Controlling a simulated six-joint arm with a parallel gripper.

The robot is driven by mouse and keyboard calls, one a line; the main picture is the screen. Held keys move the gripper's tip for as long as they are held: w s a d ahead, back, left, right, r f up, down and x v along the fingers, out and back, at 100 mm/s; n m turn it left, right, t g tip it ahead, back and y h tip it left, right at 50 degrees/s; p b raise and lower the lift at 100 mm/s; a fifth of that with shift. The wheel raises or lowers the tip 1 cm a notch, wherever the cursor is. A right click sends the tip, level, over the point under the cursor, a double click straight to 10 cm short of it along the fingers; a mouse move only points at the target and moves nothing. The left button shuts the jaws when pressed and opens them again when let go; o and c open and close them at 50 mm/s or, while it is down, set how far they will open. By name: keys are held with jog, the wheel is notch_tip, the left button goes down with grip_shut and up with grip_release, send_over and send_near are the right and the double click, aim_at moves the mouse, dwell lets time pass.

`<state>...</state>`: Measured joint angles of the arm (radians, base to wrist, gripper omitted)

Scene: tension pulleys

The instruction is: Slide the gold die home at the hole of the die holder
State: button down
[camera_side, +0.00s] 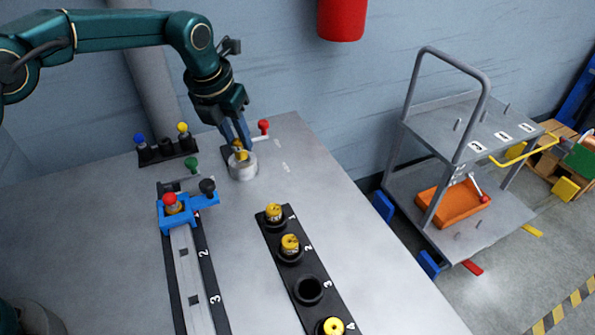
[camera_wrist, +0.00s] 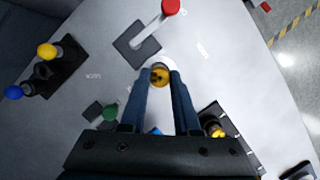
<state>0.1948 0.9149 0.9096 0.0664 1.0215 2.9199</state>
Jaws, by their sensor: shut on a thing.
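The die holder (camera_side: 243,168) is a short light-grey cylinder on the table, below my gripper in the side view. My gripper (camera_side: 237,143) points down over it, with its blue fingers shut on the gold die (camera_side: 239,153). The die is at the top of the holder; its lower part is hidden, so I cannot tell how deep in the hole it sits. In the wrist view the gold die (camera_wrist: 159,76) shows between the two fingertips (camera_wrist: 160,85).
A red-knobbed lever (camera_side: 263,126) stands just behind the holder. A black numbered rack (camera_side: 270,233) holds several gold pieces; slot 3 (camera_side: 309,289) is empty. A blue clamp (camera_side: 190,212) on a rail is at left, and a stand with blue and yellow knobs (camera_side: 165,150) is behind it.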

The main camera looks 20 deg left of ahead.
jog(key=shift+f, duration=0.15)
jog(key=shift+f, duration=1)
jog(key=shift+f, duration=0.1)
jog(key=c, duration=0.6)
grip_release()
jog(key=shift+o, duration=0.2)
jog(key=shift+v, duration=2.6)
jog(key=shift+a, duration=0.1)
